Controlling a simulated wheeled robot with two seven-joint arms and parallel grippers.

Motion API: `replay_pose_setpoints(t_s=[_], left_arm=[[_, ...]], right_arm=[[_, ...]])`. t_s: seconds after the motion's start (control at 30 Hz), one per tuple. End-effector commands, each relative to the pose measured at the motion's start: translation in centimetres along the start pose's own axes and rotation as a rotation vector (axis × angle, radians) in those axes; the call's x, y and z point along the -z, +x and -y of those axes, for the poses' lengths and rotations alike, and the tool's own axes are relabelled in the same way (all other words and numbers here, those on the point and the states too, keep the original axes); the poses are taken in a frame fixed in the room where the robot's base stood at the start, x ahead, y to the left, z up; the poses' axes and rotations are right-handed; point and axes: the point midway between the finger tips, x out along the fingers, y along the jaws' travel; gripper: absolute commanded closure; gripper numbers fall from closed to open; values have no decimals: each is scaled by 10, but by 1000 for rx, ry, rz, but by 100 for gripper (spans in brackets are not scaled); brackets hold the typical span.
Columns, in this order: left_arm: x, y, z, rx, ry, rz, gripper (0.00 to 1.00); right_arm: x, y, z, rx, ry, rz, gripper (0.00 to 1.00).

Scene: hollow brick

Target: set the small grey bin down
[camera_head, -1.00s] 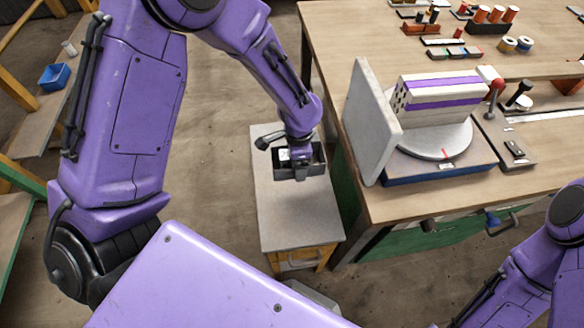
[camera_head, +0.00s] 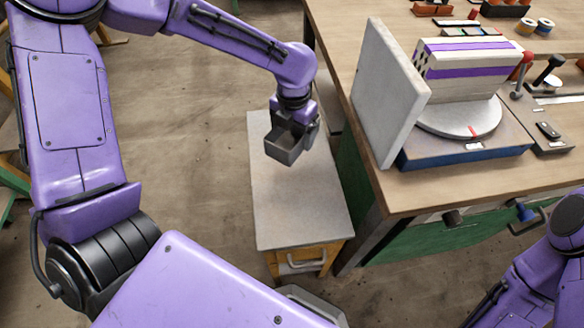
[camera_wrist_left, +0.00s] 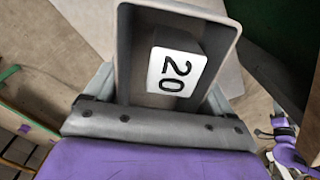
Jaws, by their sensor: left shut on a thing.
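The small grey bin (camera_head: 284,149) is in my left gripper (camera_head: 299,126), over the far half of a narrow cabinet's pale top (camera_head: 295,211). The gripper is shut on the bin. In the head view the bin looks tilted, and I cannot tell how large the gap under it is. The left wrist view shows the open bin (camera_wrist_left: 124,55) from above, with a dark block inside bearing a white "20" label (camera_wrist_left: 176,71). My right gripper is out of view; only part of its arm shows at lower right.
A workbench (camera_head: 408,203) stands close on the right, with an upright grey plate (camera_head: 388,95) near its edge and a striped block (camera_head: 465,70) on a round turntable. The near half of the cabinet top is clear. Open floor lies to the left.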

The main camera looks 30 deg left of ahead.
Motion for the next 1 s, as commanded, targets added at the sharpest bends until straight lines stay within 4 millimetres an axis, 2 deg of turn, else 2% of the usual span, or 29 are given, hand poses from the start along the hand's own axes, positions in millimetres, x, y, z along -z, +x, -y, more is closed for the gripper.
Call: replay_pose_setpoints(t_s=[0.07, 0.3, 0.47, 0.6, 0.97, 1.0], left_arm=[[-1, 4, -1, 1, 43, 1, 47], [0, 53, -2, -1, 60, -2, 47], [0, 72, -2, 0, 58, -1, 47], [0, 96, -1, 0, 58, -1, 47], [-1, 102, -1, 0, 57, 2, 47], [0, 103, -1, 0, 57, 1, 10]], right_arm=[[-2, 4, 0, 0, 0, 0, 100], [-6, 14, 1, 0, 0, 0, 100], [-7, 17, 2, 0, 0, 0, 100], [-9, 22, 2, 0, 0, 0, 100], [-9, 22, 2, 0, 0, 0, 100], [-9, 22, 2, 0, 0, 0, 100]])
